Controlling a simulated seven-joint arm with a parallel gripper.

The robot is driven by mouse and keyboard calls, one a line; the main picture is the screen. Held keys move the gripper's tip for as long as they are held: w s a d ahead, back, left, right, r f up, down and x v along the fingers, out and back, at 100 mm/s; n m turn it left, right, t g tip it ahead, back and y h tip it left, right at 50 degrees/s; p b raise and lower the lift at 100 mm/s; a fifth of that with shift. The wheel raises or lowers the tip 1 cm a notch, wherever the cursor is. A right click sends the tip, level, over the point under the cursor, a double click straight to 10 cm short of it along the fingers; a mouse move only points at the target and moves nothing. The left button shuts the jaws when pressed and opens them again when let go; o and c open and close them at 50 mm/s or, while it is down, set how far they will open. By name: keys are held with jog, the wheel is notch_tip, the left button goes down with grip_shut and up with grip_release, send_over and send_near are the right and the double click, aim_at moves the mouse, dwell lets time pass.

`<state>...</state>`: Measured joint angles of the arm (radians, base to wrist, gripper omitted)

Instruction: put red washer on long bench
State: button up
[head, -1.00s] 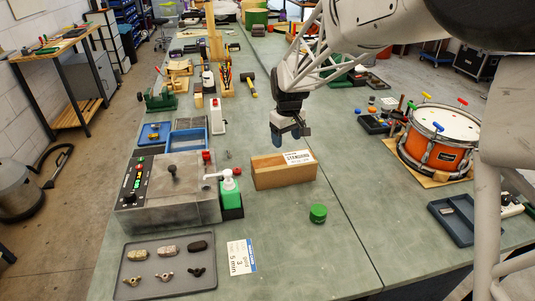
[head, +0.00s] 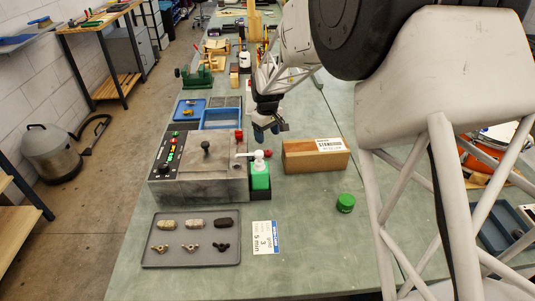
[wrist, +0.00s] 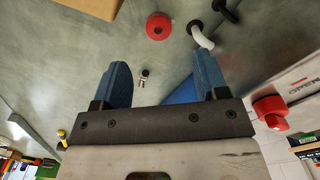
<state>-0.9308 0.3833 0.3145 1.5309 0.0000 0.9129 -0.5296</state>
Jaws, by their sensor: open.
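A red ring-like piece (wrist: 158,26) with a dark centre, which looks like the red washer, shows in the wrist view past my fingertips, between the wooden box and the pump spout. The long bench (head: 310,230) is the grey-green top under everything here. My gripper (head: 268,130) hangs above the bench, behind the bottle and left of the wooden box. In the wrist view its two blue fingers (wrist: 162,62) are wide apart with nothing between them.
A wooden box (head: 315,155) stands right of the bottle. A grey control box (head: 200,165) with a red knob (head: 238,135) stands left. A small metal part (wrist: 144,75) lies near my fingers. A green round tin (head: 345,202) and a grey tray (head: 190,255) are nearer.

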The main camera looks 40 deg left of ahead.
aim_at(267, 151)
jog(key=shift+f, duration=1.3)
jog(key=shift+w+f, duration=0.1)
jog(key=shift+f, duration=2.5)
jog(key=c, duration=1.1)
jog(key=shift+r, duration=0.1)
notch_tip(267, 151, up, 10)
jog(key=shift+w+d, duration=0.1)
